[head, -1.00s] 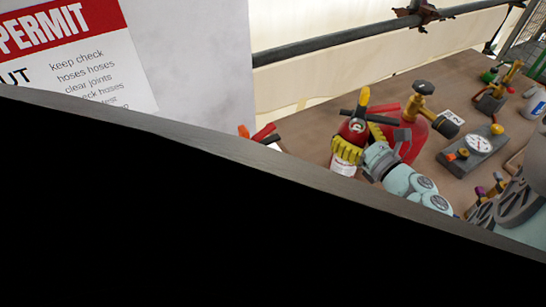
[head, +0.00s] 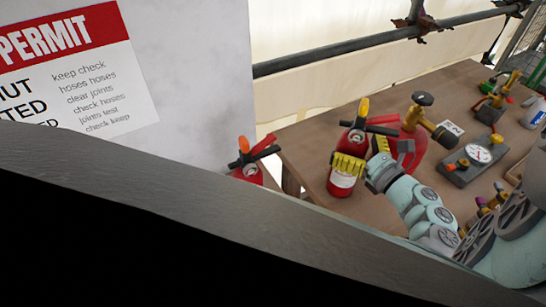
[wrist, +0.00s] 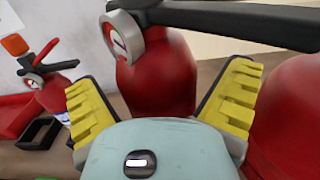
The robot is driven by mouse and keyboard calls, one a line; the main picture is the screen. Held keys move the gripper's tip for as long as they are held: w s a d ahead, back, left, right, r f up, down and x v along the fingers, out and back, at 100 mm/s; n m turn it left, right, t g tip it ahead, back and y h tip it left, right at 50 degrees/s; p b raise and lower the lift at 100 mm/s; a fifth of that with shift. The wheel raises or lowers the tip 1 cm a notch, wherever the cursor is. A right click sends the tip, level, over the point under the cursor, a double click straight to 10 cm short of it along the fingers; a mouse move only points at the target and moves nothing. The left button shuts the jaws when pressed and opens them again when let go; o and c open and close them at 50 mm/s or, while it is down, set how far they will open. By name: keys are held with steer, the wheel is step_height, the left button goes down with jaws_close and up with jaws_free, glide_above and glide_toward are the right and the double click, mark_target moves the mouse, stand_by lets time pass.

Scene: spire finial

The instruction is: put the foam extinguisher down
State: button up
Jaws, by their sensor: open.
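A red extinguisher (head: 342,184) with a yellow-topped handle and a pale label stands upright on the brown table (head: 310,142), near its left end. I take it to be the foam extinguisher; its label is too small to read. My gripper (head: 362,153) is at its upper body with yellow ribbed fingers. In the wrist view the open fingers (wrist: 160,98) lie on either side of the red body (wrist: 155,75), with a visible gap on the right. The lower body is hidden by my gripper there.
Another red extinguisher (head: 248,172) with an orange top stands left of the table. A larger red vessel with a brass valve (head: 420,112) is close on the right. A gauge block (head: 476,158) sits further right. A permit board (head: 90,80) is at left.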

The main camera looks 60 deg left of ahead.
steer(key=s+d+b, duration=0.1)
steer(key=d, duration=1)
steer(key=shift+d, duration=0.2)
